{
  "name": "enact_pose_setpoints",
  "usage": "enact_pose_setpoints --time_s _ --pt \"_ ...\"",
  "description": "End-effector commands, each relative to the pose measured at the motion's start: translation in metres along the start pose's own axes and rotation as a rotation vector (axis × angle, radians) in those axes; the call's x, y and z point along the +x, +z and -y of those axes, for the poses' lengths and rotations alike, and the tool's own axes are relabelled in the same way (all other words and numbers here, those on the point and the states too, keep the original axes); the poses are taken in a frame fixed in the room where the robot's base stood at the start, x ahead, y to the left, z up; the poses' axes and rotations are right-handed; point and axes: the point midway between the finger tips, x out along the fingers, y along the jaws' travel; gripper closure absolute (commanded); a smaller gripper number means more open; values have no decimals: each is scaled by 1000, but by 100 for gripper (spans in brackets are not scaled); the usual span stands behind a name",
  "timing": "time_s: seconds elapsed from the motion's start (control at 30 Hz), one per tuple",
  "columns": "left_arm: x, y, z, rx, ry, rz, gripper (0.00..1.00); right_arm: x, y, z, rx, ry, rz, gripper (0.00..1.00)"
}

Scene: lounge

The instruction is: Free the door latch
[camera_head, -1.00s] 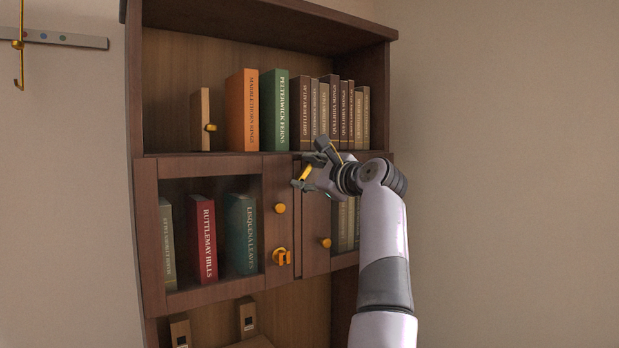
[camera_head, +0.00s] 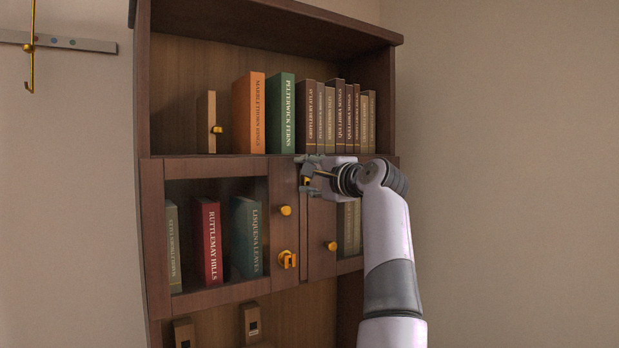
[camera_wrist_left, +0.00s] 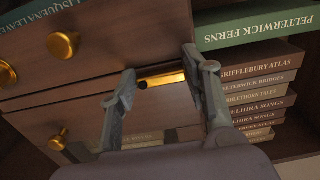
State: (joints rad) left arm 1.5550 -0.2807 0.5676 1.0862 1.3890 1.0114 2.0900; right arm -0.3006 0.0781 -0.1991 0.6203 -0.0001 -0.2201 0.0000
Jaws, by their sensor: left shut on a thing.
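The cabinet has two doors, the left one (camera_head: 285,235) framed with an open pane. A brass latch bar (camera_wrist_left: 165,78) lies at the top of the seam between the doors. In the head view the gripper (camera_head: 304,175) is at the upper door edge and hides most of the bar. A brass catch (camera_head: 288,260) sits low on the left door. My right gripper is not in view.
Brass knobs sit on the left door (camera_head: 286,211) and the right door (camera_head: 330,246). Books, including a green one (camera_head: 282,113), stand on the shelf just above the gripper. A wall rail (camera_head: 75,43) with a brass hook is at far left. The wall right of the cabinet is bare.

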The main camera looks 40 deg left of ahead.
Motion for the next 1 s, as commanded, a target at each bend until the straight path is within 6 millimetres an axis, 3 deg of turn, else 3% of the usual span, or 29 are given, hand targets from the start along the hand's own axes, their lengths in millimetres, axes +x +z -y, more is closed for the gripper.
enact_pose_setpoints --time_s 0.5,0.53,0.8,1.0 --pt "0 0 -4 -16 8 1 84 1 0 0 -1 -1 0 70" --pt "0 0 -4 -16 9 1 54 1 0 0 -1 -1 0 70" --pt "0 0 -2 -15 5 1 36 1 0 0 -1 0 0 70" --pt "0 0 -2 -15 3 0 36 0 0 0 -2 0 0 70"
